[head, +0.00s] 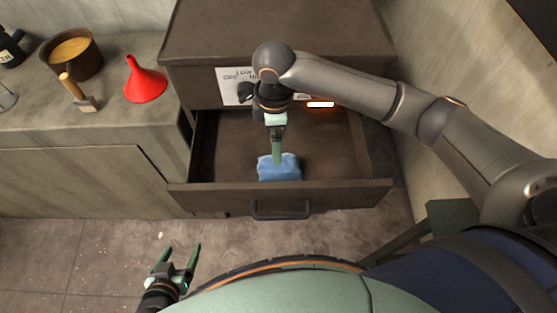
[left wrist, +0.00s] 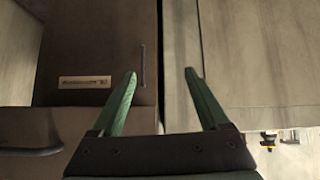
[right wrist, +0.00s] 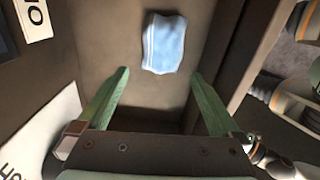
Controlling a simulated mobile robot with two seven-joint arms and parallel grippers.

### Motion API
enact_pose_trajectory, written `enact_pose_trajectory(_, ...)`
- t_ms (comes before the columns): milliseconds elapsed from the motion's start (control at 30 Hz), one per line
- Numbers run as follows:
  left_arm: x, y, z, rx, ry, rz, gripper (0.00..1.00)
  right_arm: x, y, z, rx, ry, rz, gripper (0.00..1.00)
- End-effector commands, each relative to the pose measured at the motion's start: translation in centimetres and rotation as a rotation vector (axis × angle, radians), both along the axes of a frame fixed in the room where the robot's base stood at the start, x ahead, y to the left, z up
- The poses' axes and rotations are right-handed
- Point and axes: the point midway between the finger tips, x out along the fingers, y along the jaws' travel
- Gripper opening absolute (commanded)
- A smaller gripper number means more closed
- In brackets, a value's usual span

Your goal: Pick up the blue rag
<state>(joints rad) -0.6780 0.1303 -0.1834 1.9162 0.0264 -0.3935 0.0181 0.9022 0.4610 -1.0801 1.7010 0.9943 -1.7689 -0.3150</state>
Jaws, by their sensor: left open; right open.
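The blue rag (head: 279,168) lies folded in the open drawer (head: 330,197), near the drawer's front wall. It also shows in the right wrist view (right wrist: 164,43), just beyond the open fingertips and between their lines. My right gripper (head: 277,162) reaches down into the drawer over the rag, fingers pointing at it; the fingers hide part of the rag in the head view. The right gripper is open and empty, and I cannot tell whether it touches the rag. My left gripper (head: 182,252) is open and empty, low above the floor in front of the cabinets.
The counter at the left carries a red funnel (head: 145,80), a brown pot (head: 72,54), a wooden-handled tool (head: 77,92) and a dark bottle (head: 10,47). The drawer walls surround the right gripper. A paper sign (head: 234,86) is on the cabinet front. The floor is clear.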

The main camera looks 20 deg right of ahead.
Motion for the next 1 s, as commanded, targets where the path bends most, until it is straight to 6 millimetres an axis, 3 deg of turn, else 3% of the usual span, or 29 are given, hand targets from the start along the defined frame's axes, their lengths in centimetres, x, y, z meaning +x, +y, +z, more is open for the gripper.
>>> enact_pose_trajectory(200,-0.3,0.0,-0.7,0.0,0.008,0.0,0.78,-0.1,-0.1,-4.0,-0.001,0.003,0.0,1.0)
enact_pose_trajectory(467,-0.3,0.0,-0.9,0.0,0.008,0.0,0.78,-0.3,-0.3,-6.1,-0.002,0.004,0.001,1.0)
enact_pose_trajectory(700,-0.2,0.0,-1.2,0.001,0.006,-0.001,0.78,-0.7,-0.8,-9.6,-0.002,0.003,0.0,1.0)
enact_pose_trajectory(1000,-0.1,0.0,-1.1,0.001,0.004,-0.002,0.78,-0.6,-0.8,-10.4,-0.001,0.0,0.001,1.0)
